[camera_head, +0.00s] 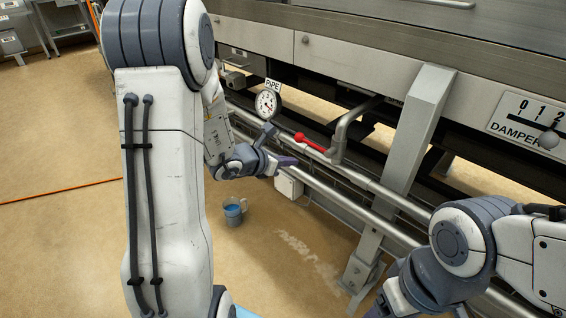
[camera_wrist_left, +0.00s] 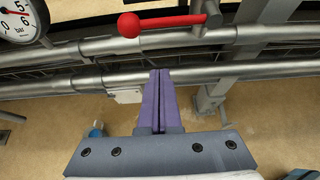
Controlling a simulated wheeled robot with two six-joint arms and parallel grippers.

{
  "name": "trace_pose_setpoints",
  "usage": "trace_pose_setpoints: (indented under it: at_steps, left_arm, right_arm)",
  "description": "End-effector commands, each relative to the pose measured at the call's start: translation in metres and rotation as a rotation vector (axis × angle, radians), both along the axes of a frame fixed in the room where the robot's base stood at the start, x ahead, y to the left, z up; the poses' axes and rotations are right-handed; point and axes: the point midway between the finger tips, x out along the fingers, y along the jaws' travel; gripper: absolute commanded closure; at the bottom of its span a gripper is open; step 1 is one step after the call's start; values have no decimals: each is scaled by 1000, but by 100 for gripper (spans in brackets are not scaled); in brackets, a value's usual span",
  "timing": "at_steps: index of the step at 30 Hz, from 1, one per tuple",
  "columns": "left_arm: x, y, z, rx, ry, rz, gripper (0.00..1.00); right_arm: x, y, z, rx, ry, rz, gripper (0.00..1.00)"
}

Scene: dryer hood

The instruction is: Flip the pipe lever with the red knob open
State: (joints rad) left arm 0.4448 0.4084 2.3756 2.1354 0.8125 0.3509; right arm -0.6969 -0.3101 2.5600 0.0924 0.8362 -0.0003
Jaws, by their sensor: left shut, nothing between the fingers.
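The pipe lever (camera_head: 314,144) is a short red bar with a round red knob (camera_head: 299,136) at its left end. It lies roughly along the upper horizontal pipe, by a bent vertical grey pipe. In the left wrist view the lever (camera_wrist_left: 170,20) runs sideways near the top, its knob (camera_wrist_left: 129,25) at the left. My left gripper (camera_head: 291,160) is shut and empty, just below and in front of the knob. Its purple fingers (camera_wrist_left: 160,74) point toward the pipes, apart from the lever. My right arm shows at lower right, but its fingers are out of view.
A gauge (camera_head: 267,102) under a PIPE sign stands left of the lever. A slanted grey support leg (camera_head: 416,130) stands to the right. A blue-filled cup (camera_head: 233,212) is on the floor. A DAMPER slider panel (camera_head: 527,119) is at far right.

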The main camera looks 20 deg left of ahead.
Motion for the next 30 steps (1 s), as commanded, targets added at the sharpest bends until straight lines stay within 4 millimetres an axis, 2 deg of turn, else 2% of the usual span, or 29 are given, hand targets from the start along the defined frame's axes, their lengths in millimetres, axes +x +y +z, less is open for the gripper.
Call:
trace_pose_setpoints:
  at_steps: [1,7,9,15,30]
  left_arm:
    - [10,-5,-10,0,0,-6,100]
    - [43,-17,-30,0,0,-4,100]
    - [44,-16,-8,3,-5,-2,100]
    - [47,-17,11,2,-3,-2,100]
    - [48,-17,14,4,-1,-1,100]
  right_arm:
    - [0,0,-7,0,0,0,29]
    - [0,0,-18,0,0,0,29]
    - [0,0,-9,-1,1,0,29]
    - [0,0,-5,0,0,0,29]
    - [0,0,-6,0,0,0,29]
